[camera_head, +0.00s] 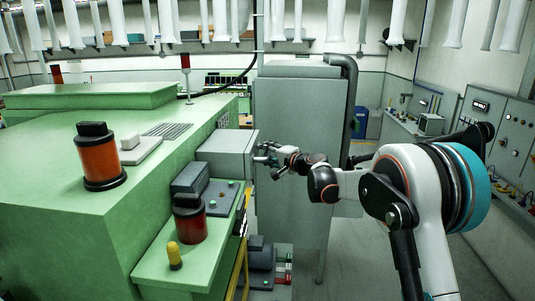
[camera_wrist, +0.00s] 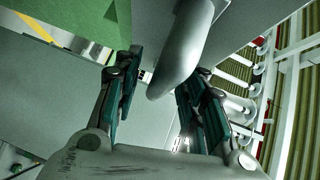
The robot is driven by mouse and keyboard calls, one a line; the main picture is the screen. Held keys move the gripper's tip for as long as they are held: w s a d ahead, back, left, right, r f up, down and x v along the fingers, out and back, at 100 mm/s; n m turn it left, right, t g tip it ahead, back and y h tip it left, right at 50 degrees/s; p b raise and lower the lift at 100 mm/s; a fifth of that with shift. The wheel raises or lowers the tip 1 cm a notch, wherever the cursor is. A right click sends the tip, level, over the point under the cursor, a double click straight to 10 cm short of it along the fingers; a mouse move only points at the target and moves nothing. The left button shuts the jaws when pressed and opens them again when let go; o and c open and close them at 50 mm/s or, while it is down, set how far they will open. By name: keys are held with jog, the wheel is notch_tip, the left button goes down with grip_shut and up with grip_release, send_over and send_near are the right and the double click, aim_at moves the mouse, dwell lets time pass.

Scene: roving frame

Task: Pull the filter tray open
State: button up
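The filter tray appears to be the light grey box (camera_head: 226,155) jutting from the right side of the green machine in the head view. In the wrist view, a rounded grey handle (camera_wrist: 182,62) hangs from its pale front (camera_wrist: 153,22). My gripper (camera_head: 264,153) is at the box's right end. In the wrist view, the two dark fingers of my gripper (camera_wrist: 158,88) are apart, with the handle between them. A gap shows on the left finger's side; the right finger is close to the handle, and I cannot tell if it touches.
A tall grey cabinet (camera_head: 298,150) stands right behind my gripper. A green ledge (camera_head: 175,262) with a grey control box (camera_head: 216,195) and a dark red cylinder (camera_head: 190,220) lies below the tray. Open floor lies to the right.

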jog(key=shift+c, duration=0.6)
grip_shut()
jog(key=d+b, duration=0.4)
jog(key=d, duration=1)
jog(key=shift+s, duration=0.3)
jog(key=shift+o, duration=0.6)
grip_release()
jog(key=v, duration=1.2)
